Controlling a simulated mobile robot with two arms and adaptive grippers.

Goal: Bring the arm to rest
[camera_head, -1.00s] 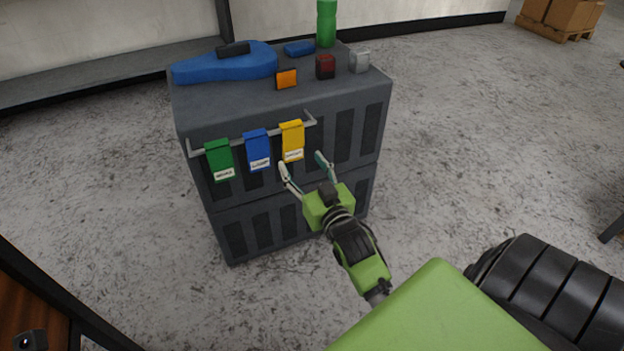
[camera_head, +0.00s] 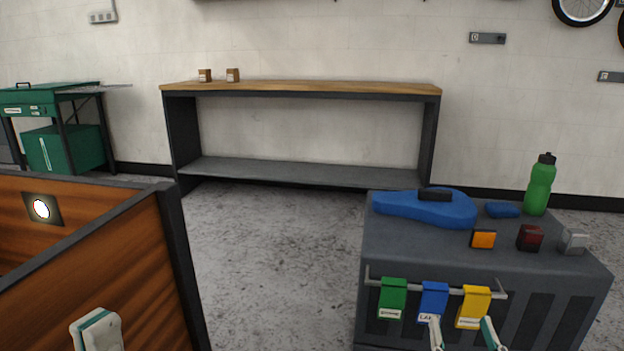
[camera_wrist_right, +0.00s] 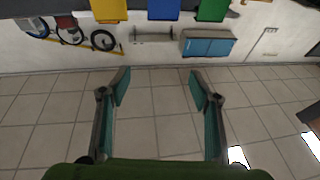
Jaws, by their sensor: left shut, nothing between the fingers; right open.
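My right gripper (camera_head: 465,335) shows only its two fingertips at the bottom edge of the head view, just below the blue tag (camera_head: 433,301) and the yellow tag (camera_head: 473,306). In the right wrist view my right gripper (camera_wrist_right: 160,90) is open, with nothing between its fingers. There the yellow, blue and green tags hang beyond the fingertips, apart from them. My left gripper (camera_head: 98,331) shows as a white and teal tip at the lower left, shut and empty, in front of the wooden cargo box (camera_head: 110,262). Both arms are mostly out of view.
A dark grey cabinet (camera_head: 400,240) stands at right, with a rail holding the green tag (camera_head: 392,298) and the others. On top are a blue case (camera_head: 425,208), a green bottle (camera_head: 540,185) and small lights. A long bench (camera_head: 300,87) stands behind. Grey floor between is clear.

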